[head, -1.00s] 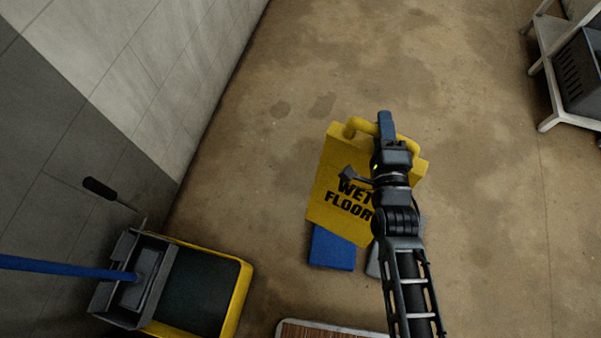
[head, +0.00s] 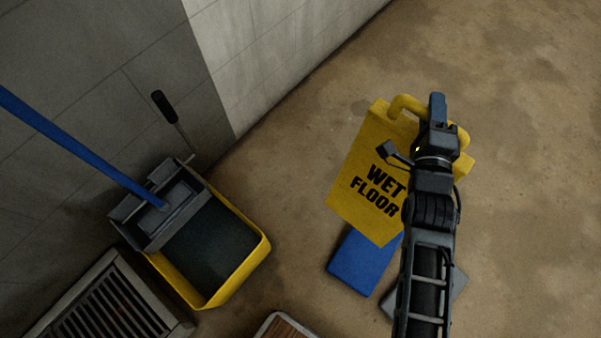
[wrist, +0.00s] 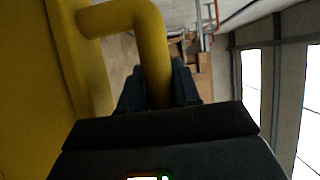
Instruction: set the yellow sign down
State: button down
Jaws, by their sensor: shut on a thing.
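The yellow sign (head: 366,190) with "WET FLOOR" in black hangs from my gripper (head: 437,105) in the head view. My gripper is shut on the sign's tubular yellow handle at its top. In the wrist view the handle (wrist: 150,50) passes down between the fingers (wrist: 157,88), and the yellow panel (wrist: 35,80) fills the left side. My arm hides the sign's right part. Whether its lower edge touches the floor cannot be told.
A yellow mop bucket (head: 240,275) with a wringer and blue handle (head: 75,150) stands left by the wall. A floor grate (head: 105,310) is at lower left. A blue block (head: 362,262) shows just below the sign. The floor (head: 540,150) is clear at right.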

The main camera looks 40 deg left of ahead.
jog(key=a+f+y+b, duration=0.1)
jog(key=a+b, duration=0.1)
jog(key=b, duration=0.1)
jog(key=w+a+f+n+g+y+b, duration=0.1)
jog(key=a+f+b, duration=0.1)
jog(key=a+b, duration=0.1)
jog(key=a+f+n+y+b, duration=0.1)
jog(key=a+b, duration=0.2)
jog(key=shift+w+f+g, duration=0.3)
jog(key=shift+w+f, duration=0.05)
jog(key=shift+f, duration=0.05)
jog(key=a+f+n+g+y+b, duration=0.2)
jog(key=a+f+y+b, duration=0.1)
jog(key=a+f+b, duration=1.3)
jog(key=shift+s+f+n+b, duration=0.3)
jog(key=shift+f+b, duration=0.65)
jog(key=shift+f, duration=0.95)
jog(key=c, duration=0.8)
grip_release()
jog(key=shift+f, duration=0.1)
